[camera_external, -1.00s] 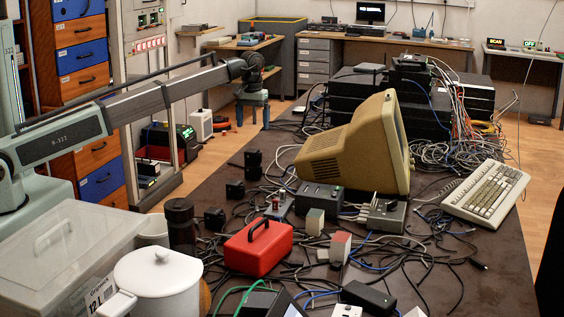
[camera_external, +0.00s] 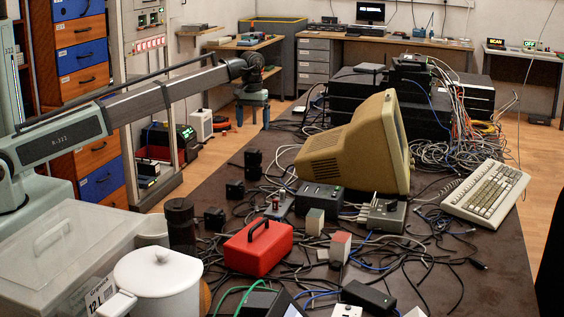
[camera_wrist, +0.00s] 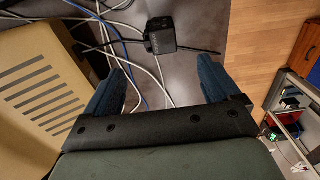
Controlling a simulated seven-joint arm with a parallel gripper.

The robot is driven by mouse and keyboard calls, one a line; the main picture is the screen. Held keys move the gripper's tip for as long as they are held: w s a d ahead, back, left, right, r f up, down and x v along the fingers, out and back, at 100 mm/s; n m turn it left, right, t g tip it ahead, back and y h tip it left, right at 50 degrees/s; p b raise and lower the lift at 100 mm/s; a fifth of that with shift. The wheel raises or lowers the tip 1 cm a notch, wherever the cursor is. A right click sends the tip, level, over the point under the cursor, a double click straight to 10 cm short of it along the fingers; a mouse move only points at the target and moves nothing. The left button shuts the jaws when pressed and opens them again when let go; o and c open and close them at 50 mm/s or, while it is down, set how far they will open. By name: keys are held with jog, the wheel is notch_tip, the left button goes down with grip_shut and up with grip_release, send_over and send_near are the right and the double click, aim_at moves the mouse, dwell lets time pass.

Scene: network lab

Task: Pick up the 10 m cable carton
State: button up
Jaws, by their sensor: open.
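Two small carton-like boxes stand on the dark table in the external view. One box (camera_external: 315,222) is greyish with a reddish side, and the other box (camera_external: 340,248) has a red face and a pale side. No length marking is readable, so I cannot tell which is the 10 m cable carton. My gripper (camera_external: 252,116) is raised at the table's far left edge, well away from both boxes. In the wrist view my gripper (camera_wrist: 162,70) has its blue fingers wide apart with nothing between them. Neither box is recognisable there.
A beige monitor (camera_external: 345,150) stands mid-table; its vented casing (camera_wrist: 38,95) is left of my gripper in the wrist view. A black adapter (camera_wrist: 160,36) lies below. A red box (camera_external: 257,247), white pot (camera_external: 158,284), keyboard (camera_external: 487,193) and many loose cables crowd the table.

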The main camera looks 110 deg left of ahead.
jog(key=c, duration=0.3)
jog(key=shift+d, duration=0.1)
jog(key=m, duration=0.1)
send_near(341, 237)
jog(key=shift+f, duration=5.85)
